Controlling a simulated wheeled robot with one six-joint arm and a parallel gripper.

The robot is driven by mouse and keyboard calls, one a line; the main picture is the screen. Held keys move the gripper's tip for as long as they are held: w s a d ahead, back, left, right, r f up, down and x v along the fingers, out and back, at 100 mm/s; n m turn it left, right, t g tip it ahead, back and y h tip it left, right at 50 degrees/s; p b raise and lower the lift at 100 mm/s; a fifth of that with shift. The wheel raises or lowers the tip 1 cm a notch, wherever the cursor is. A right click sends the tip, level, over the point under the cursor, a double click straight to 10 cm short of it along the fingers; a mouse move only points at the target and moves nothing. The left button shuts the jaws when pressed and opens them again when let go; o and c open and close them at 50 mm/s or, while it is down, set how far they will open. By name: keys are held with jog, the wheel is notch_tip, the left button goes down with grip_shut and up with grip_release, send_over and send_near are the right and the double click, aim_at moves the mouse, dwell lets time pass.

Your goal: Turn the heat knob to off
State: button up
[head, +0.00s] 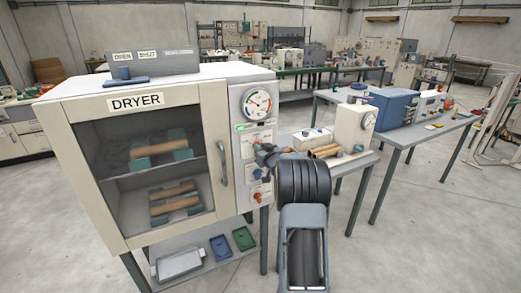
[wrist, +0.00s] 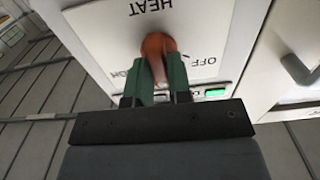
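The dryer (head: 140,100) stands at the left with its control panel (head: 241,160) on its right side. The orange-red heat knob (wrist: 156,44) sits on that plate. My gripper (wrist: 161,62) has its two green fingers on either side of the knob, seemingly closed on it. The fingers cover part of the knob, so I cannot tell exactly where it points. In the head view my gripper (head: 264,152) is at the panel and hides the knob.
A round gauge (head: 257,103) and a green light (head: 239,127) are above the heat plate. The dryer door handle (head: 224,163) is to the left.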

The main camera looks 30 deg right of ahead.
grip_shut()
jog(key=shift+f+b, duration=0.1)
jog(key=shift+b, duration=0.3)
jog(key=shift+a+n+b, duration=0.2)
jog(key=shift+n+b, duration=5.7)
jog(key=shift+b, duration=0.15)
jog(key=shift+o, duration=2.4)
grip_release()
